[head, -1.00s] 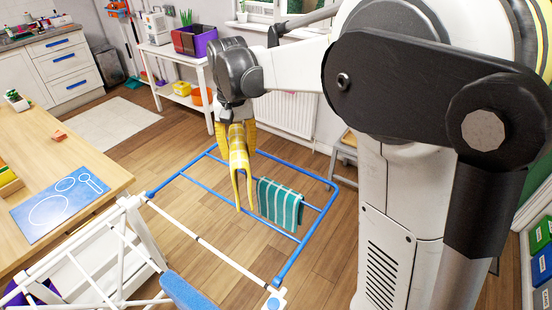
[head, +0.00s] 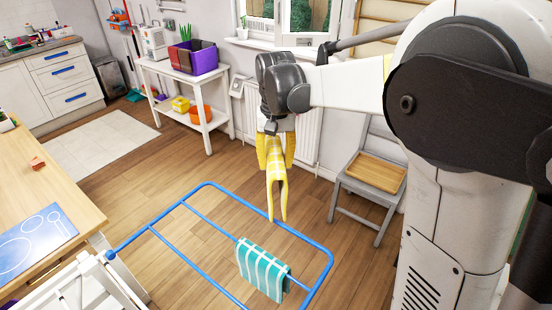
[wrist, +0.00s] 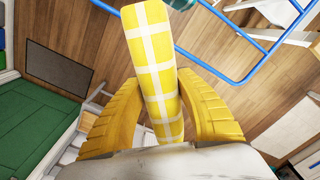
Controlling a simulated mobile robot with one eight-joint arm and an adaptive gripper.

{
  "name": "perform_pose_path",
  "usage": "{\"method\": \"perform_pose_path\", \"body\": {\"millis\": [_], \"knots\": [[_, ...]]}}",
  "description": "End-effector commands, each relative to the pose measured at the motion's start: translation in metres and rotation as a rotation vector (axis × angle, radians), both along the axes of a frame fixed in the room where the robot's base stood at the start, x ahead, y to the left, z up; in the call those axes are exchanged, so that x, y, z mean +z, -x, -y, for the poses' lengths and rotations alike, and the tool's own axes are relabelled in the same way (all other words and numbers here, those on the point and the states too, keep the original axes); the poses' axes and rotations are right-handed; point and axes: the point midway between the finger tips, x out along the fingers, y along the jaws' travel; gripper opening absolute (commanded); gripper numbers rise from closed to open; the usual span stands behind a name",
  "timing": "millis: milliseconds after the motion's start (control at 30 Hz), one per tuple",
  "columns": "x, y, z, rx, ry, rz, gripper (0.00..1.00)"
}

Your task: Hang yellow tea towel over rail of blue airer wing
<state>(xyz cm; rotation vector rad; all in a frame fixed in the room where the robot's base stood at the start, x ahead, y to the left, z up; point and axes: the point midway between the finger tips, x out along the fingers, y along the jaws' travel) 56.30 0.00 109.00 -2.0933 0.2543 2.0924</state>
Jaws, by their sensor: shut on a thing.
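The yellow tea towel (head: 276,178), with a pale check, hangs down from my gripper (head: 275,150), folded and narrow toward its lower end. In the wrist view the towel (wrist: 154,65) sits between the two yellow fingers of my gripper (wrist: 162,108), which is shut on it. The blue airer wing (head: 208,185) spreads out level over the floor in the head view. The towel's lower end shows in front of the wing's far side; I cannot tell whether they touch. The wing's blue frame (wrist: 235,76) also shows in the wrist view.
A teal striped towel (head: 262,268) hangs on an inner rail of the wing. A wooden table (head: 40,190) stands at the left. A grey chair (head: 372,175) and a radiator (head: 305,120) are behind. A white shelf (head: 183,78) holds boxes.

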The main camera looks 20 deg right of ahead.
Motion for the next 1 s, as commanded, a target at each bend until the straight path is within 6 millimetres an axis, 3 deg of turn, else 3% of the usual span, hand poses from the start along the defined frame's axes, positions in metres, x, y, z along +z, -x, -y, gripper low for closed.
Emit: {"method": "perform_pose_path", "body": {"millis": [367,700,1000], "knots": [[-0.001,0.026,0.000,0.366,-0.001,0.000,0.00],[-0.004,0.066,0.000,0.783,-0.001,0.000,0.00],[-0.019,0.075,0.000,0.874,-0.001,0.000,0.00]]}}
